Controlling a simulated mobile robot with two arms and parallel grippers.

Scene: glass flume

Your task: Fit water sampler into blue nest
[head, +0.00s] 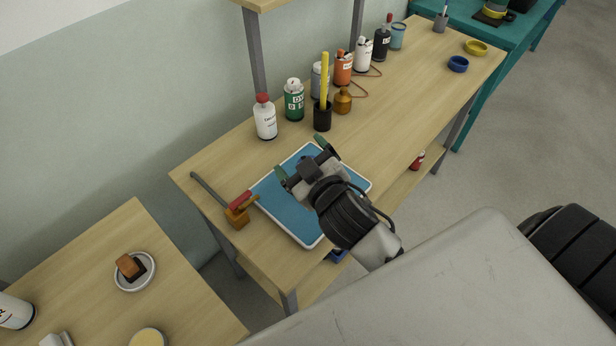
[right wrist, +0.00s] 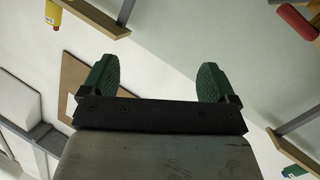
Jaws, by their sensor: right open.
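My right gripper (head: 303,158) is open over the blue tray with the white rim (head: 284,205) on the wooden bench. Its green fingertips are apart with nothing between them in the right wrist view (right wrist: 157,80). A small blue ring (head: 458,64) lies at the bench's far right end and may be the blue nest. I cannot tell which thing is the water sampler. A tall yellow rod (head: 325,76) stands upright in a black cup (head: 322,117) behind the tray. My left gripper is not in view.
Several bottles line the back, including a white red-capped one (head: 265,118) and a green one (head: 294,101). A brown block with a red-handled lever (head: 237,215) stands left of the tray. A yellow ring (head: 476,47) lies near the blue ring. The bench's front right is clear.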

